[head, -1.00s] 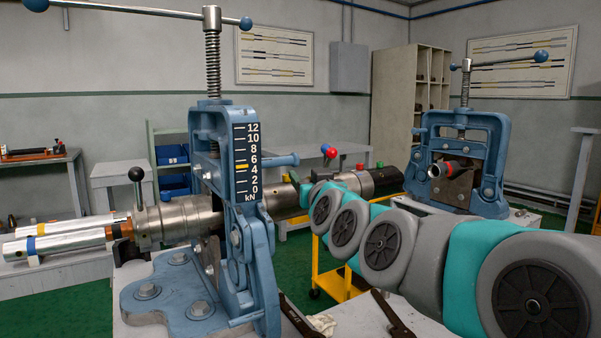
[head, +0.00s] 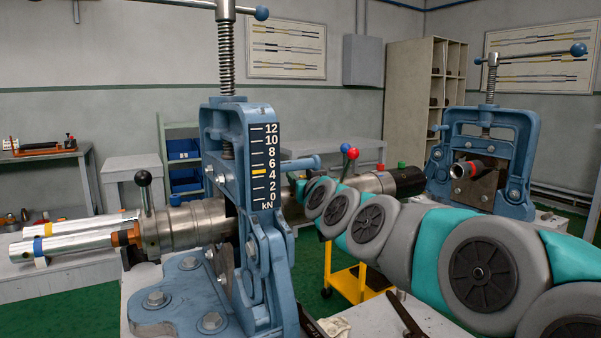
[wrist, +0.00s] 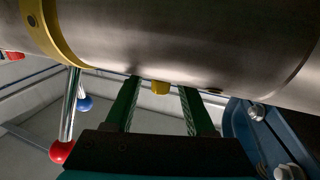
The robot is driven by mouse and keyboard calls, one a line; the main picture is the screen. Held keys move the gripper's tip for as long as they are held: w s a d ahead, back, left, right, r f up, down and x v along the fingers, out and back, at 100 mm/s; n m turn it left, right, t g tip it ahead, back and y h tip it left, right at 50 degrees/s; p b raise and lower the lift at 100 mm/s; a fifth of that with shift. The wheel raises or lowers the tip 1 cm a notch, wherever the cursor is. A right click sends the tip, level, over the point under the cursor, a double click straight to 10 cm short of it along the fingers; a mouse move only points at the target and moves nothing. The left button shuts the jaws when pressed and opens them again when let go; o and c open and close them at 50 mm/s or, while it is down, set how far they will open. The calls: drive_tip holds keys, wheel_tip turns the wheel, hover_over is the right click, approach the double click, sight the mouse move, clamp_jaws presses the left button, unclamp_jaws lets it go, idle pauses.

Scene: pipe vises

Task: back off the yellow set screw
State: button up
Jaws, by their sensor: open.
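The yellow set screw (wrist: 160,87) sticks out of the steel cylinder (wrist: 200,45) in the wrist view. My gripper (wrist: 160,92) is open, with one green finger on each side of the screw and a gap on both sides. The fingertips reach up close to the cylinder; I cannot tell whether they touch it. In the head view the cylinder (head: 369,183) runs through the blue pipe vise (head: 222,150). The screw does not show there, and my arm hides most of the gripper.
A lever with a red ball (wrist: 62,152) and one with a blue ball (wrist: 84,103) stand left of my fingers, by a yellow ring (wrist: 50,35). Blue vise parts (wrist: 245,130) stand close on the right. A second vise (head: 485,150) stands at the right.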

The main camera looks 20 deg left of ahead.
drive_tip(key=shift+x, duration=1.1)
drive_tip(key=shift+f, duration=0.1)
clamp_jaws()
